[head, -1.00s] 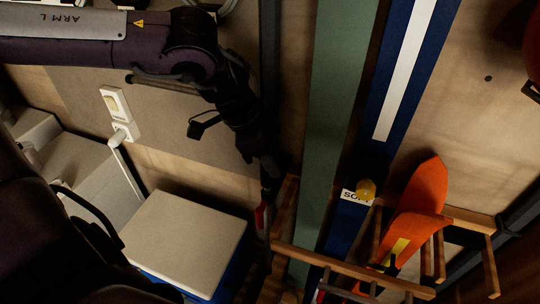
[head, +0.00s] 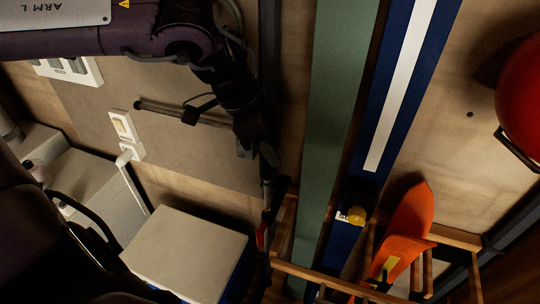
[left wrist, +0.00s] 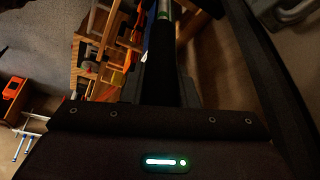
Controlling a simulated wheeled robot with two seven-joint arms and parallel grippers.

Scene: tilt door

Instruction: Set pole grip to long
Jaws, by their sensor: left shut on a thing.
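A thin pole (head: 266,196) stands near the wall at the left end of the wooden rack, with a red part (head: 261,238) low beside it. My left gripper (head: 265,160) is at the pole's upper part and is shut on it. In the left wrist view the pole's dark upper part (left wrist: 161,62) runs away from the jaws, and a pale grey shaft (left wrist: 165,10) follows beyond it. The fingertips are dark and hard to make out. The grip's setting is too small and dark to read. My right gripper is not in view.
A wooden rack (head: 342,284) holds an orange item (head: 408,222) right of the pole. A green board (head: 331,130) and a blue ski with a white stripe (head: 402,85) stand beside the pole.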

